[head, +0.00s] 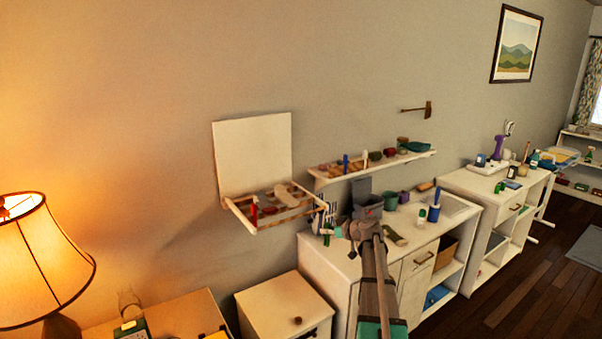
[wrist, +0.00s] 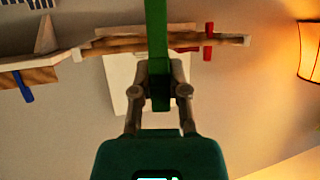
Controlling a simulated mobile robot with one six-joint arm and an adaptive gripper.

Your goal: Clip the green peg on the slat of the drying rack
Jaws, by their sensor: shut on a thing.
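My gripper (wrist: 161,82) is shut on the green peg (wrist: 157,40), which runs from between the fingers to the top edge of the wrist view. The wrist view seems upside down. The drying rack's wooden slat (wrist: 112,45) crosses behind the peg there; contact cannot be told. A red peg (wrist: 208,42) sits on the rack's wood to the right. In the head view the rack's white back panel (head: 253,155) is on the wall, with its wooden frame (head: 240,212) folded out below. My arm reaches up to the right of the rack; the fingers are small and unclear there.
A wall shelf (head: 400,161) with small items and a blue peg (head: 346,163) is right of the rack. The white counter below holds cups and bottles. A low white cabinet (head: 283,305) and a lit lamp (head: 40,260) are left. The wall above the rack is clear.

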